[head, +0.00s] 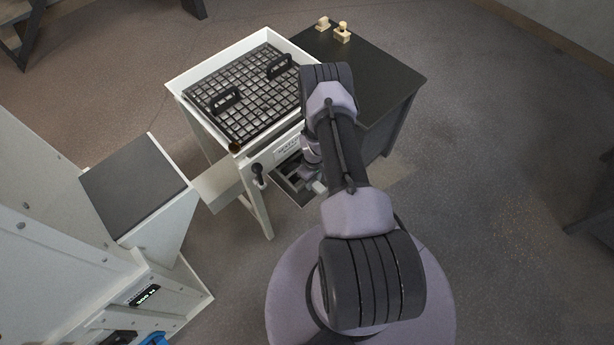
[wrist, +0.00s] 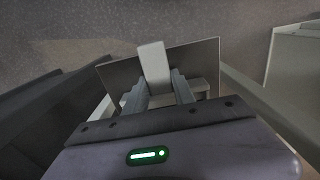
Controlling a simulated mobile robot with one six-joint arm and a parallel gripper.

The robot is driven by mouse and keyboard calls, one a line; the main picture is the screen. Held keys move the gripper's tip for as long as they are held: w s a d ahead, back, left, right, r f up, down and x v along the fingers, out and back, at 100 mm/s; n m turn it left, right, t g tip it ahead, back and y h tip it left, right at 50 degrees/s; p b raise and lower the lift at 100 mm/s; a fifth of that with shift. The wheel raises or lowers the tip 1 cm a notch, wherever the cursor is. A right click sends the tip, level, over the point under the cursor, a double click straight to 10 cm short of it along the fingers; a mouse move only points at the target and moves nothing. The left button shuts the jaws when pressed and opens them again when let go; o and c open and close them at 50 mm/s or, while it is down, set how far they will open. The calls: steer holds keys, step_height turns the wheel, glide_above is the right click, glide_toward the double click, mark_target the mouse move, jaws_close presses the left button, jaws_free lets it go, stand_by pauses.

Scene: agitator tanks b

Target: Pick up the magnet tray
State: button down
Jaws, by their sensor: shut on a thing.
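My gripper (wrist: 158,92) is shut on a pale, upright bar (wrist: 153,62), seen between its two fingers in the wrist view. A flat grey plate (wrist: 203,62) with light edges lies behind and below the bar; this looks like the magnet tray with its handle. In the head view my gripper (head: 312,178) is low at the front right of the white stand, partly hidden by my arm. Part of the tray (head: 288,180) shows there as a dark, light-rimmed shape under a white label plate (head: 288,149). The far side of the tray is hidden.
The white stand (head: 185,78) holds a dark grid with two black handles (head: 226,99). A black lever (head: 258,174) sticks out at its front. A dark side table (head: 390,75) with small wooden pieces (head: 342,33) adjoins it. A pale machine (head: 60,200) stands left.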

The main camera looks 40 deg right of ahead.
step_height(320, 180, up, 4)
steer(key=shift+p, duration=1.15)
steer(key=s+a+p, duration=0.2)
steer(key=s, duration=0.5)
steer(key=s+a+r+p, duration=0.1)
steer(key=s+a+p, duration=0.1)
steer(key=s, duration=0.6)
steer(key=shift+a+p, duration=0.4)
steer(key=shift+a, duration=0.25)
steer(key=c, duration=1.6)
jaws_free()
jaws_close()
